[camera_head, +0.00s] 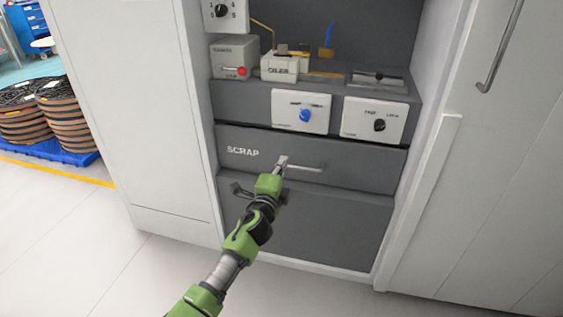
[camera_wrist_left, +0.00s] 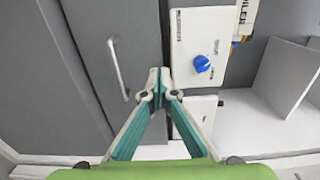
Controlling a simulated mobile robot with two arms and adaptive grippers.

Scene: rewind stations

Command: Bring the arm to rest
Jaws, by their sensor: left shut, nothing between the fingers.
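My left arm (camera_head: 241,242) reaches in from the bottom of the head view toward the grey cabinet. My left gripper (camera_head: 283,161) is shut and empty, in front of the drawer marked SCRAP (camera_head: 350,166). In the head view its tips overlap the left end of the drawer's bar handle (camera_head: 306,168). In the left wrist view the shut fingertips (camera_wrist_left: 159,76) show apart from a bar handle (camera_wrist_left: 118,68), which lies to their left. I cannot tell the exact gap. My right gripper is in neither view.
Above the drawer are a panel with a blue knob (camera_head: 305,115) and one with a black knob (camera_head: 379,125). A shelf holds a box with a red knob (camera_head: 241,71) and a white oiler (camera_head: 279,68). White cabinet walls flank the bay. Open floor (camera_head: 60,240) lies left.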

